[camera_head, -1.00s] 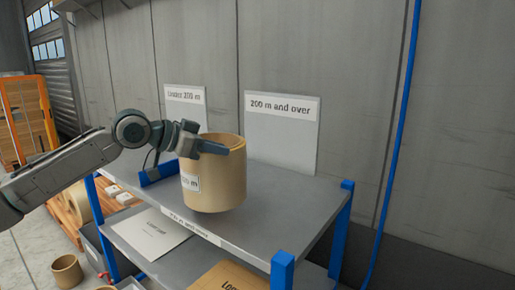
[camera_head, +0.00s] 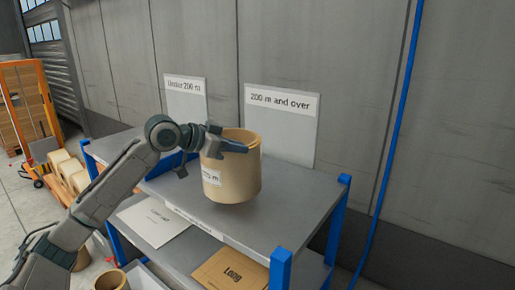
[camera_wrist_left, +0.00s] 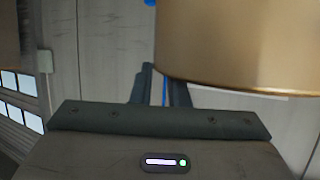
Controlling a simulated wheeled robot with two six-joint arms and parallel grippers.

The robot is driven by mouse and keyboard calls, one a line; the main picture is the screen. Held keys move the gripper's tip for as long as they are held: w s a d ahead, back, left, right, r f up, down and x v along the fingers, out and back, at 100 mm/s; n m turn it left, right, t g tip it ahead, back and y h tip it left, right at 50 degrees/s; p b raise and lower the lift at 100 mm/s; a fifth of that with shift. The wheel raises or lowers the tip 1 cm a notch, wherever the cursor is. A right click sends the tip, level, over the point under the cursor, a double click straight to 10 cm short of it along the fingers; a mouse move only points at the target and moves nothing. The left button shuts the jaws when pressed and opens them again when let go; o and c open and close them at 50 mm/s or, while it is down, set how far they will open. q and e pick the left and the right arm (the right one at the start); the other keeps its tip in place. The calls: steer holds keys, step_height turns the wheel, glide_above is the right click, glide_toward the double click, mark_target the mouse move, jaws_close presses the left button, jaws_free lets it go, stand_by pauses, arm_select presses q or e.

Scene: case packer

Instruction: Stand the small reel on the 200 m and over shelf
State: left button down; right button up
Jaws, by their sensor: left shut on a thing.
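The small reel (camera_head: 233,178) is a tan, upright, hollow cylinder with a white label whose text ends in "m". My left gripper (camera_head: 228,143) is shut on the reel's upper wall and holds it over the grey shelf top (camera_head: 295,195). I cannot tell how much gap lies under it. The "200 m and over" sign (camera_head: 283,125) stands at the back, behind and right of the reel. The left wrist view shows the reel's side (camera_wrist_left: 235,45) close up beside the gripper fingers (camera_wrist_left: 160,85). My right gripper is not in view.
An "Under 200 m" sign (camera_head: 186,103) stands at the back left, with a blue divider (camera_head: 170,162) near it. A blue post (camera_head: 337,217) rises at the right front. Below are a white sheet (camera_head: 153,221) and a brown "Long" sheet (camera_head: 232,272). The shelf top's right part is clear.

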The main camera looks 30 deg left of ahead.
mark_target(257, 142)
arm_select(q)
steer(key=w+p, duration=0.1)
steer(key=w, duration=0.1)
steer(key=w+d, duration=0.1)
steer(key=w+d+p, duration=0.1)
steer(key=w, duration=0.1)
steer(key=shift+w+p, duration=0.35)
steer(key=shift+w+d+f, duration=0.15)
steer(key=shift+w+f, duration=0.05)
steer(key=shift+w, duration=0.3)
steer(key=shift+f+p, duration=0.9)
steer(key=shift+f, duration=0.85)
steer(key=c, duration=1.4)
jaws_free()
steer(key=shift+f, duration=0.1)
steer(key=shift+s, duration=0.1)
